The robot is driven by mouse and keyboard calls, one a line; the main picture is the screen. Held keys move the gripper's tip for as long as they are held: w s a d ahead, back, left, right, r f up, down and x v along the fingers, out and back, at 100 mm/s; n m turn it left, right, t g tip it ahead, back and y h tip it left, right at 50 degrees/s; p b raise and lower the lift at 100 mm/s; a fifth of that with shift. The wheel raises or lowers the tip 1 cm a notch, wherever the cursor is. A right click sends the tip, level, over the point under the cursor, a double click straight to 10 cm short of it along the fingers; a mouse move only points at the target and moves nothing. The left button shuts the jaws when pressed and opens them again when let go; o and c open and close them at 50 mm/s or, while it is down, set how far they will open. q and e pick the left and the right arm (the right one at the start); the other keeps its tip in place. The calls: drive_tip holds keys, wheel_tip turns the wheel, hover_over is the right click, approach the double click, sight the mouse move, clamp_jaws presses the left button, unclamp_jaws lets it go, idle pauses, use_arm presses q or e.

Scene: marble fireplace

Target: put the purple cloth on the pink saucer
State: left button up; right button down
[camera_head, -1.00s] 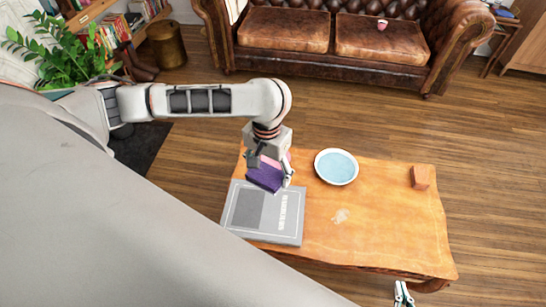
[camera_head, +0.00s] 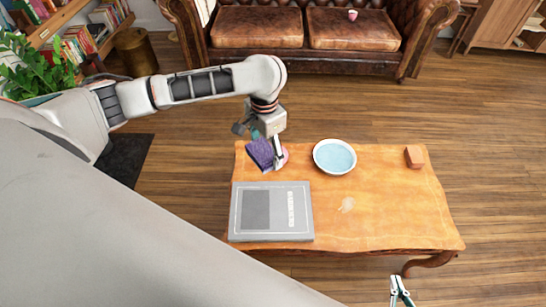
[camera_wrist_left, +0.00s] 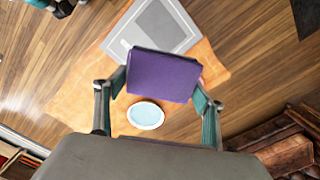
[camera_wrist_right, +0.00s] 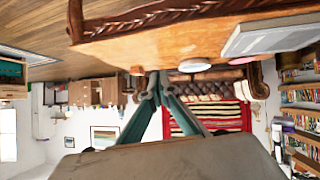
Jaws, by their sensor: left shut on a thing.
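The purple cloth (camera_head: 261,153) is a folded piece held over the back left part of the wooden table. My left gripper (camera_head: 267,150) is shut on it; the cloth spans between the fingers in the left wrist view (camera_wrist_left: 163,75). The pink saucer (camera_head: 285,154) shows only as a small pink edge beside the cloth and finger, left of the bowl. The rest of it is hidden, and I cannot tell whether the cloth touches it. My right gripper (camera_head: 401,291) is empty and shut, in front of the table's near edge; its tips meet in the right wrist view (camera_wrist_right: 155,83).
A grey book (camera_head: 301,218) lies at the table's left front. A white bowl with a blue inside (camera_head: 335,157) stands right of the cloth. A small wooden block (camera_head: 414,156) is at the back right. The table's (camera_head: 390,215) right front is clear. A sofa stands behind.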

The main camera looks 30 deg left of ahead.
use_arm(q)
drive_tip(key=w+a+f+m+b, duration=0.4)
drive_tip(key=w+m, duration=0.6)
drive_tip(key=m, duration=0.3)
drive_tip(key=w+a+f+m+b, duration=0.35)
drive_tip(key=w+m, duration=0.55)
drive_tip(key=m, duration=0.3)
wheel_tip(320, 180, down, 14)
drive_tip(key=b, duration=0.5)
drive_tip(key=shift+f, duration=0.2)
wheel_tip(320, 180, down, 5)
drive_tip(key=shift+s+f+b, duration=0.15)
drive_tip(key=shift+b, duration=1)
drive_tip(key=shift+f, duration=0.3)
drive_tip(key=o, duration=1)
use_arm(e)
wheel_tip(320, 180, down, 10)
drive_tip(key=shift+w+a+r+n, duration=0.15)
drive_tip(key=shift+r+n, duration=0.1)
drive_tip(key=shift+n, duration=0.05)
